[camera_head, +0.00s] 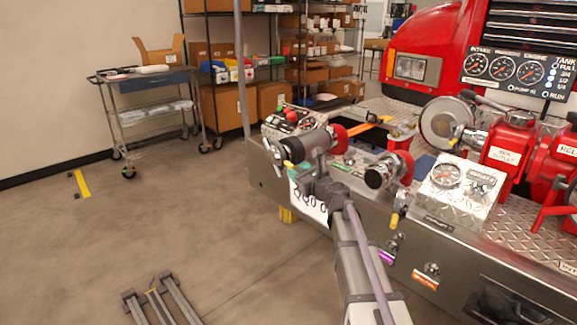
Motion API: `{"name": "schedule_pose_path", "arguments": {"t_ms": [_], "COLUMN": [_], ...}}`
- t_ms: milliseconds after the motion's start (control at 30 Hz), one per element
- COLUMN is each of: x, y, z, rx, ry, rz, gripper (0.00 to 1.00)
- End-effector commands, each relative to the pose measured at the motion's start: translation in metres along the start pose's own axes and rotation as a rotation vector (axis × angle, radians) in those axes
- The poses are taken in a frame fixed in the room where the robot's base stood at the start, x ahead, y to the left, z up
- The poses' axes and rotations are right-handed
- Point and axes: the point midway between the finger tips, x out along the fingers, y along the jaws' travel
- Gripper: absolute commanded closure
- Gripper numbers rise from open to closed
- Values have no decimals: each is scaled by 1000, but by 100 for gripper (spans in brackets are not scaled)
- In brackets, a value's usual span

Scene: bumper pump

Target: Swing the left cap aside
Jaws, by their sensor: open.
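My gripper (297,174) is just below and in front of this outlet, at the end of my grey arm reaching up from the bottom. Its jaws are open, and a green part and a small yellow part show close to the cap. I cannot tell whether the fingers touch the cap. The gripper hides the outlet's lower side and part of the bumper panel behind it.
A second outlet (380,175) sticks out to the right, beside a gauge panel (454,190). Red valves (510,147) stand further right. The steel bumper (440,245) runs along below. A cart (150,85) and shelves stand at the back.

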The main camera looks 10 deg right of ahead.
Motion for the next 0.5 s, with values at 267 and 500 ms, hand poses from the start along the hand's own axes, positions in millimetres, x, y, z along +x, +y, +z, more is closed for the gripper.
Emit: {"name": "schedule_pose_path", "arguments": {"t_ms": [267, 500], "x": [59, 62], "y": [0, 1], "z": [0, 0], "rx": [-1, -2], "ry": [0, 0], "rz": [2, 1], "gripper": [58, 58]}}
